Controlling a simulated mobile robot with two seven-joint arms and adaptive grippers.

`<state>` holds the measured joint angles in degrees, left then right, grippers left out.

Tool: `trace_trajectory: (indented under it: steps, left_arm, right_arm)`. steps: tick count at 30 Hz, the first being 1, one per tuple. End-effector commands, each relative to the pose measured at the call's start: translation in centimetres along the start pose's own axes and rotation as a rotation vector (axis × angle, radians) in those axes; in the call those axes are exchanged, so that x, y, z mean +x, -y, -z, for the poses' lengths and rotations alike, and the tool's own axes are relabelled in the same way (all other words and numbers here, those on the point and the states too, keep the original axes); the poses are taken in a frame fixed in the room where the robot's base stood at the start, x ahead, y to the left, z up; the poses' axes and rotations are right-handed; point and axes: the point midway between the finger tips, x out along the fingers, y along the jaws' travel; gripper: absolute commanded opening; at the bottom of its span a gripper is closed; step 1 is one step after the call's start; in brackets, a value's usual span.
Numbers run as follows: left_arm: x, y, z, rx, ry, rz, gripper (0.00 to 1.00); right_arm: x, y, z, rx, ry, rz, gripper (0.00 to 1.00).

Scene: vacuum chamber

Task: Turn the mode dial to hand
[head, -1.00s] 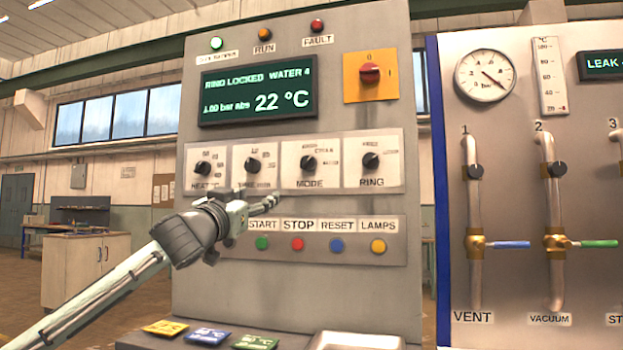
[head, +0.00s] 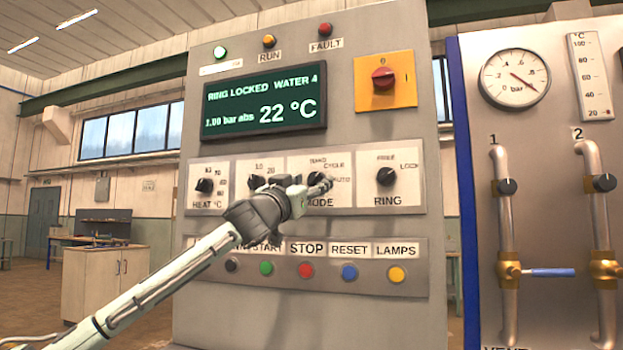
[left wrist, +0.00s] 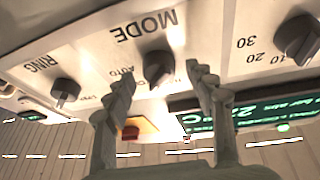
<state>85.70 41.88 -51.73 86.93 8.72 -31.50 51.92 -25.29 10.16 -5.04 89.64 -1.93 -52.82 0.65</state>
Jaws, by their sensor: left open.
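The mode dial (left wrist: 157,66) is a black knob on a pale panel, under the word MODE in the upside-down left wrist view. Its pointer position is hard to make out. In the head view my left gripper (head: 318,187) covers most of the dial. My left gripper (left wrist: 158,88) is open, its two fingers apart on either side of the dial in the picture. I cannot tell whether the fingertips touch the panel. The label AUTO shows beside the dial; the hand label is not readable. My right gripper is not in view.
The ring dial (head: 387,176) is to the right and the heat dial (head: 204,186) to the left. A row of coloured buttons (head: 305,270) sits below. The display (head: 264,103) reads RING LOCKED. A red switch (head: 384,78) is above right.

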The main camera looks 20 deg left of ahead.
Motion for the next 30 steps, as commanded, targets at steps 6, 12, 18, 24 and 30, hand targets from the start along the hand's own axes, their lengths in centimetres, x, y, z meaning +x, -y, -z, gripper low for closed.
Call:
trace_trajectory:
  steps: [6,12,18,24,30]
  left_arm:
    - [0.52,0.03,-0.03,0.0,0.0,0.001,0.55]
    - [0.5,0.03,-0.03,0.0,0.0,0.001,0.5]
    - [0.49,0.03,-0.04,0.0,0.0,0.001,0.25]
    - [0.48,0.05,-0.04,0.0,0.001,0.001,0.05]
    - [0.45,-0.09,-0.22,-0.018,0.0,0.007,0.05]
  right_arm:
    - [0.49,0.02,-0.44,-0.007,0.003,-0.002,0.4]
    - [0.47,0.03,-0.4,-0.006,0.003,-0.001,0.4]
    - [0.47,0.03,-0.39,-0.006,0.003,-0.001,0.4]
    - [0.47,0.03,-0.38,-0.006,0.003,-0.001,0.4]
    - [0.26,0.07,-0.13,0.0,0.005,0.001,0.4]
